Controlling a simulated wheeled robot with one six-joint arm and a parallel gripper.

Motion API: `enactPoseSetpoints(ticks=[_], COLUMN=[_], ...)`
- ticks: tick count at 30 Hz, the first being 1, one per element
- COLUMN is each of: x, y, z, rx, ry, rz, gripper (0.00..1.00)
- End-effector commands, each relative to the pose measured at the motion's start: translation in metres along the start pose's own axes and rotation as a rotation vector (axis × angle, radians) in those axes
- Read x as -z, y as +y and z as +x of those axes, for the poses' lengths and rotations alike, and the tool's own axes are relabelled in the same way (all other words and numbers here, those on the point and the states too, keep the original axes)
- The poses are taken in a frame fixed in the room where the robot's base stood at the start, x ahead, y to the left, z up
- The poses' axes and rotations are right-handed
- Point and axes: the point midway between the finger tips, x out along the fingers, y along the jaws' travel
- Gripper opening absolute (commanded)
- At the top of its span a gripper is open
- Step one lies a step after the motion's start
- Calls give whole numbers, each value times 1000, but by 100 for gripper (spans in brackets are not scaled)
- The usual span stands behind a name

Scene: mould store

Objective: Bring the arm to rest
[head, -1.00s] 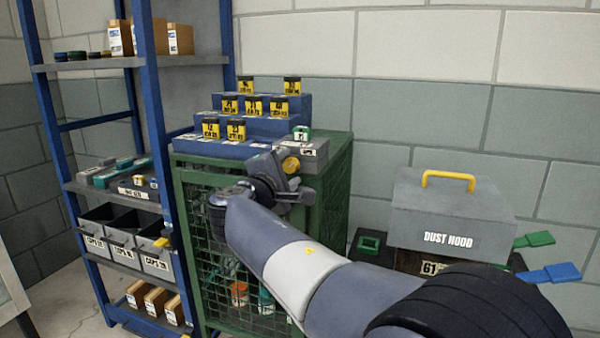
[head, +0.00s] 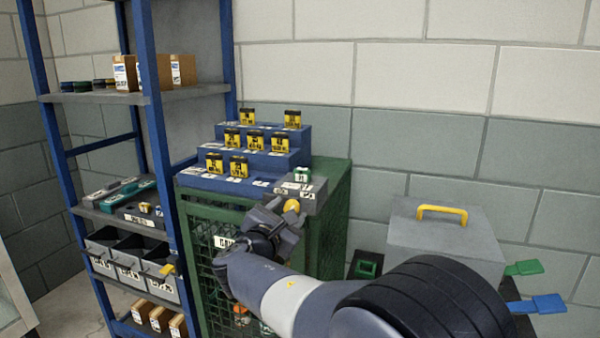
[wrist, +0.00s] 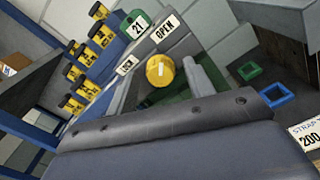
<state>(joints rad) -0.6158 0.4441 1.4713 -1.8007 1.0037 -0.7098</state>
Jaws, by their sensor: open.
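My gripper (head: 280,222) is in front of the upper front of the green mesh cabinet (head: 335,215), just below a small grey box (head: 318,196) with a yellow round knob (head: 291,206). The jaws are apart, and nothing shows held between them. Whether the gripper touches the box cannot be told. My arm reaches in from the lower right.
A blue-framed shelf (head: 160,120) with bins stands left. A grey hood with a yellow handle (head: 441,212) stands right, partly hidden by my arm. Green (head: 524,268) and blue (head: 540,304) paddles stick out there.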

Motion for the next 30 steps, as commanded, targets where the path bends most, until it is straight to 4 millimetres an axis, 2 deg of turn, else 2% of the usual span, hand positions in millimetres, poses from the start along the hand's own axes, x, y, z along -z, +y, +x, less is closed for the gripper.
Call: enactPoseSetpoints(ticks=[2, 19, 24, 30], x=[-5, -3, 0, 0], y=[2, 3, 2, 2], z=[0, 0, -23, -30], rx=[1, 0, -3, -1], ry=[1, 1, 0, -1], rz=[-58, -459, -452, -450], gripper=[50, 50, 50, 50])
